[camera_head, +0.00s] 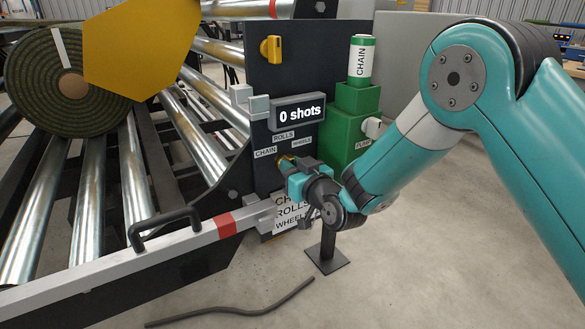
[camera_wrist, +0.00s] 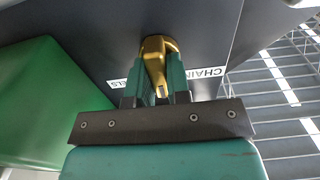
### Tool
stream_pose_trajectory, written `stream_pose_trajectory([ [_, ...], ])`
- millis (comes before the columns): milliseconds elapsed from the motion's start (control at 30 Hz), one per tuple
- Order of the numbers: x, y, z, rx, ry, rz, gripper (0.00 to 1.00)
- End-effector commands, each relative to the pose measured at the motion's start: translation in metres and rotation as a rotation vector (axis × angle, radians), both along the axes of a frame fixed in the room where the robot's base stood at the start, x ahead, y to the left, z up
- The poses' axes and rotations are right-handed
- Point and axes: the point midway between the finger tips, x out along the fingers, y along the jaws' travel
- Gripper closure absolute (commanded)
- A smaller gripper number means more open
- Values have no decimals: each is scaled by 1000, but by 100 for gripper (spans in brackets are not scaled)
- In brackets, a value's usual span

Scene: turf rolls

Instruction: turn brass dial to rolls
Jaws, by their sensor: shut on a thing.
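The brass dial (camera_wrist: 155,60) is on the dark panel, with its handle between my gripper's two fingers in the wrist view. Its narrow end points down that picture, slightly to the right. My gripper (camera_wrist: 156,84) is shut on the dial handle. In the head view my gripper (camera_head: 290,168) reaches the panel just below the labels, and only a sliver of brass (camera_head: 286,159) shows. The ROLLS label (camera_head: 283,136) is above, between the CHAIN label (camera_head: 265,152) and the WHEEL label (camera_head: 301,142). The counter display (camera_head: 299,113) reads "0 shots".
A green pump block (camera_head: 345,135) with a CHAIN canister (camera_head: 361,60) stands close right of the panel. A yellow switch (camera_head: 271,49) is higher up. A grey bar with a black handle (camera_head: 165,228), steel rollers (camera_head: 135,185) and a turf roll (camera_head: 50,105) are left.

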Motion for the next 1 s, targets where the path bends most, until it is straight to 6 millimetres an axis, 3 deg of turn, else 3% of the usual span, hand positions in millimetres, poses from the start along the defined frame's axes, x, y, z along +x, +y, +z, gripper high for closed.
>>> stream_pose_trajectory([
  [33,1,-2,0,-2,0,-4,100],
  [67,1,-2,0,-2,0,-4,81],
  [167,1,-2,0,-1,0,-4,58],
  [567,-6,-5,-2,0,1,0,57],
  [1000,-77,-55,-9,2,-1,-4,57],
])
